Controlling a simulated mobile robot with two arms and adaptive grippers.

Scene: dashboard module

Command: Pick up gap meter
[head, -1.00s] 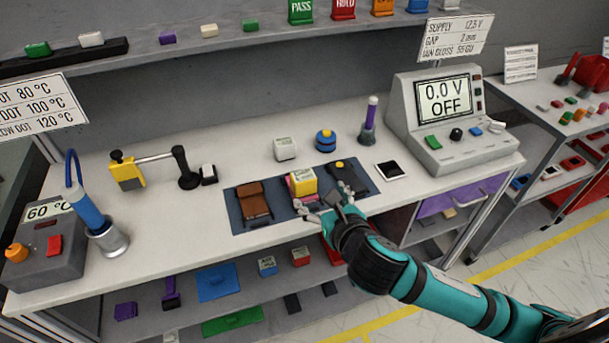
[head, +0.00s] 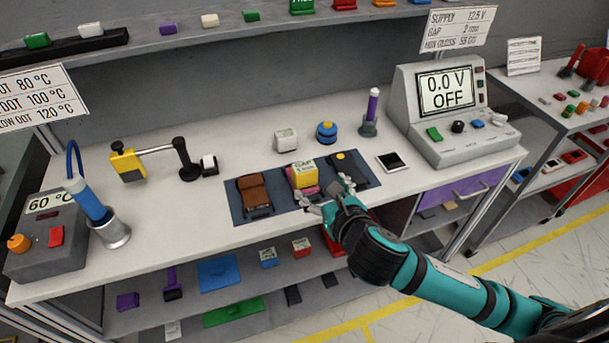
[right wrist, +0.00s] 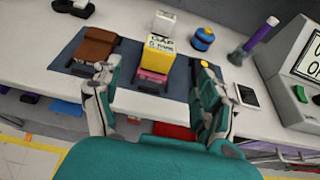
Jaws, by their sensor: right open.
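The gap meter (head: 304,174) is a small yellow block with a white label on top, where the word GAP reads in the right wrist view (right wrist: 157,64). It sits on a pink piece (head: 306,191) at the middle of a dark mat (head: 237,208) on the bench. My right gripper (head: 326,194) is open and empty at the mat's front edge, just in front of the meter. In the right wrist view its two fingers stand apart, with the meter beyond and between them, not visibly touched. My left gripper is out of view.
A brown piece (head: 255,195) and a dark piece with a yellow dot (head: 346,164) lie on the mat either side of the meter. A power supply (head: 450,115) stands at the right.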

